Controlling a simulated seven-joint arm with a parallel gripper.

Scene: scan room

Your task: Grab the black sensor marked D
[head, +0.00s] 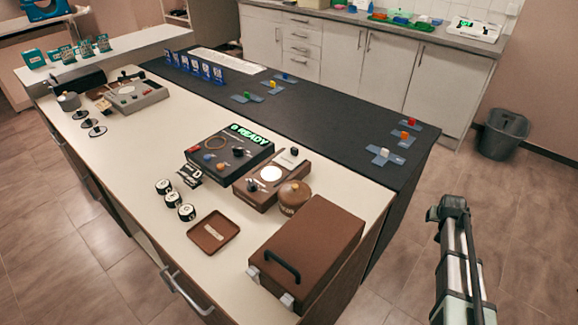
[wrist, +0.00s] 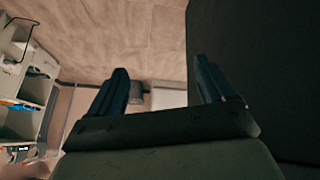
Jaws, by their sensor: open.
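A small black piece with a white letter D (head: 195,172) is on the cream worktop, just left of the black box with the green READY display. A dark piece lies against it, and I cannot tell where one ends and the other begins. Three round black pieces with white tops (head: 173,199) stand in a row in front of it; their marks are too small to read. My gripper (wrist: 160,66) is open and empty in the wrist view, with floor and a bin between its fingers. My arm is at the right of the head view, off the counter and far from the D piece.
The READY box (head: 230,155), a brown device with a round white dial (head: 262,184), a round brown pot (head: 294,197), a brown case (head: 306,250) and a brown tray (head: 214,232) crowd the near worktop. The dark counter section (head: 330,125) holds small colored blocks. A bin (head: 503,135) stands at right.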

